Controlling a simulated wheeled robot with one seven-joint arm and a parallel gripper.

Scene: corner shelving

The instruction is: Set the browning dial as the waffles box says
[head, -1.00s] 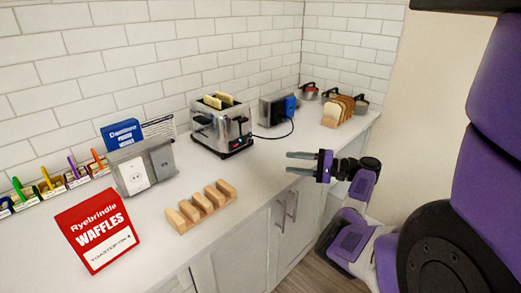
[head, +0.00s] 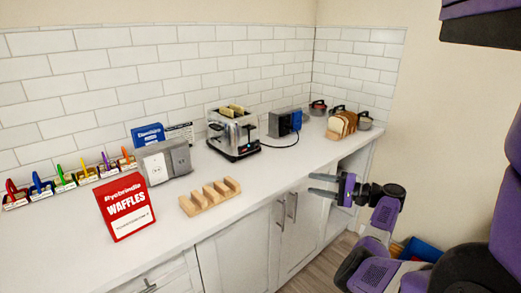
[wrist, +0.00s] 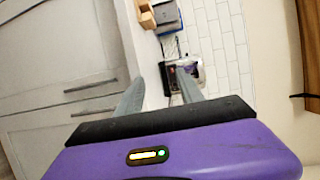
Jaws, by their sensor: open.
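The red and white waffles box (head: 125,206) stands on the counter at the front left in the head view; its big lettering reads "Ryebrindle WAFFLES" and the small line below is too small to read. The chrome toaster (head: 234,133) stands against the back wall with slices sticking out of its slots. It also shows in the wrist view (wrist: 184,76), beyond my fingers. The browning dial cannot be made out. My gripper (head: 311,184) is open and empty, in front of the counter's front edge, to the right of and apart from the toaster.
A wooden rack (head: 210,196) lies between the box and the toaster. A bread rack (head: 342,124) and pots fill the far corner. Cabinet handles (head: 292,207) project below the counter.

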